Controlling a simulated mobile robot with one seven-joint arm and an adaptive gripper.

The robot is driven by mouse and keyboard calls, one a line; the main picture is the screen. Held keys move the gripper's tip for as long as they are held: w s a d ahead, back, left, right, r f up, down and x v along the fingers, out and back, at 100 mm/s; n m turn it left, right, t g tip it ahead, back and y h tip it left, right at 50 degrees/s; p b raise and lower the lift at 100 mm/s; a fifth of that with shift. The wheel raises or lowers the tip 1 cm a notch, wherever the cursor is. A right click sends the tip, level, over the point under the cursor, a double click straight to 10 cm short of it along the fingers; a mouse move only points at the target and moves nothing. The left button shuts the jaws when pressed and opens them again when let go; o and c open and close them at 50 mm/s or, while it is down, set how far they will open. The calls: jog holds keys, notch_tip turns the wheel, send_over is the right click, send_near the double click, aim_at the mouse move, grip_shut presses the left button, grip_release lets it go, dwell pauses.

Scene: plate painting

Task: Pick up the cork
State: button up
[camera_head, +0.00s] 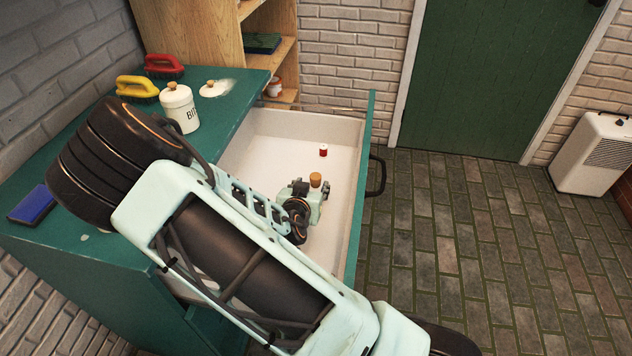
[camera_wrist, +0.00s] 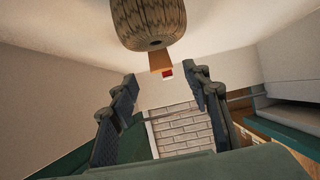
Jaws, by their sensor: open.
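The cork (camera_head: 315,180) is a small tan-brown cylinder inside the open drawer, right at the tips of my gripper (camera_head: 311,190) in the head view. In the wrist view, a tapered brown piece that looks like the cork (camera_wrist: 160,61) shows at the top of the gap between my fingers. My gripper (camera_wrist: 163,88) is open, with its dark fingers apart on either side. I see no contact with the cork. I cannot tell whether the cork is fully between the fingers or just beyond them.
A rounded brown ribbed object (camera_wrist: 148,20) looms at the top of the wrist view. A small red-and-white item (camera_head: 323,151) stands farther back. The white drawer (camera_head: 275,122) has walls around the gripper. A white canister (camera_head: 179,108) and brushes (camera_head: 137,87) sit on the green counter.

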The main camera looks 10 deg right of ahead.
aim_at(314, 180)
jog(key=b+x, duration=0.1)
jog(key=x, duration=0.4)
jog(key=shift+w+d+f, duration=0.1)
jog(key=shift+w+f, duration=0.05)
jog(key=shift+w, duration=0.2)
jog(key=shift+c, duration=0.3)
jog(key=c, duration=0.7)
